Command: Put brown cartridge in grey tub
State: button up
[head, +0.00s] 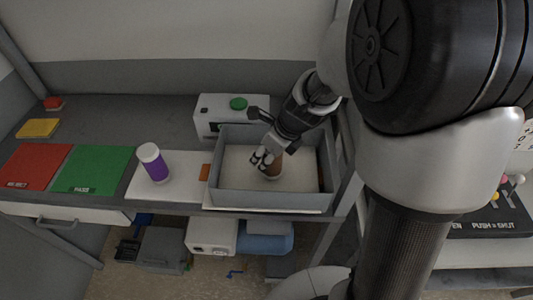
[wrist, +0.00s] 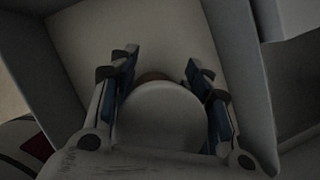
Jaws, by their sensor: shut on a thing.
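The brown cartridge (head: 275,165) is in my gripper (head: 266,160), inside the outline of the grey tub (head: 232,187) in the head view. In the wrist view my gripper's two fingers (wrist: 163,75) sit on either side of a round pale end, with a sliver of brown (wrist: 152,77) beyond it. The tub's wall (wrist: 243,70) and pale floor (wrist: 165,32) surround them. I cannot tell whether the cartridge touches the tub floor.
Green (head: 93,169) and red (head: 37,166) mats lie farther left. A white box with a green button (head: 216,112) stands behind the tub.

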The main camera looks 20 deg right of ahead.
aim_at(280, 170)
jog(key=o, duration=1.3)
jog(key=shift+r, duration=0.35)
jog(key=p+v, duration=0.6)
jog(key=v, duration=0.6)
jog(key=shift+s+a+r+n+t+h, duration=0.3)
jog(key=shift+s+r+n, duration=1.2)
jog(key=shift+s+n, duration=2.45)
jog(key=shift+s+a+r+n+t+h, duration=0.1)
jog(key=shift+s+a+r+n+h, duration=0.4)
jog(key=shift+s+r+n, duration=3.2)
jog(key=shift+s+a+f+n+t+h, duration=0.2)
jog(key=shift+s+f+n+h, duration=0.95)
jog(key=shift+n, duration=5.4)
jog(key=shift+s+r+y, duration=0.45)
jog(key=shift+s+y, duration=0.05)
jog(key=shift+y, duration=0.05)
